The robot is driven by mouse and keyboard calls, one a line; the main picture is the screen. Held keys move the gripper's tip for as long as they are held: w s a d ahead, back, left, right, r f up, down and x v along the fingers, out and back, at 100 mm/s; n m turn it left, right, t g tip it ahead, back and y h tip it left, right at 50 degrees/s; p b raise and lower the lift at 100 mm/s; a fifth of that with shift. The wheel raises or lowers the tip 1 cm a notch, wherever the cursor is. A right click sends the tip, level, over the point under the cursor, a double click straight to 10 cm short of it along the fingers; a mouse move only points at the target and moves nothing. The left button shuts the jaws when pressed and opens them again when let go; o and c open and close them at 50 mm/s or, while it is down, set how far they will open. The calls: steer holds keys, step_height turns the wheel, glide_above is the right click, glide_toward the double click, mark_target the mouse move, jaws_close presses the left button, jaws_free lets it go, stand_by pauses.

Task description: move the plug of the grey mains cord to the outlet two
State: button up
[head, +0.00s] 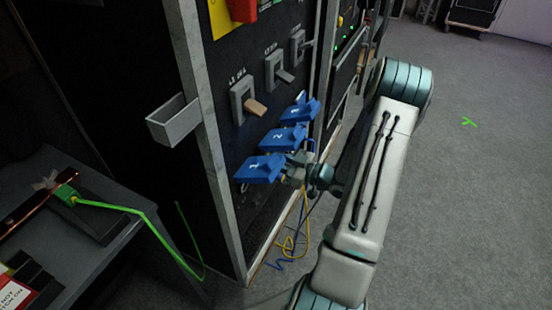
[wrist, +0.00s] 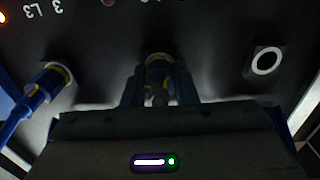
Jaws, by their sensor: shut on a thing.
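Three blue outlet covers stick out from the black panel in the head view; the nearest cover (head: 260,168) and the middle one, marked 2 (head: 285,138), show their numbers. My gripper (head: 296,170) is close to the panel, at the right end of the nearest cover. In the wrist view my fingers are shut on a plug-like piece (wrist: 158,78), blue with a yellow band and paler toward me, close against the panel. Its cord colour cannot be told. The gripper hides most of it in the head view. The grey mains cord cannot be made out for certain.
A blue plug (wrist: 42,90) sits in the panel at left in the wrist view; a pale-ringed round socket (wrist: 266,61) is empty at right. Yellow and blue cords (head: 288,245) hang to the floor. A green plug (head: 66,194) rests on the left bench. Switches (head: 247,101) stand above.

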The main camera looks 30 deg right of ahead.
steer(key=shift+w+r+m+p, duration=0.1)
steer(key=shift+m+p, duration=0.55)
steer(key=shift+m, duration=0.15)
steer(key=o, duration=1.1)
steer(key=shift+a, duration=0.1)
steer(key=shift+v, duration=2.65)
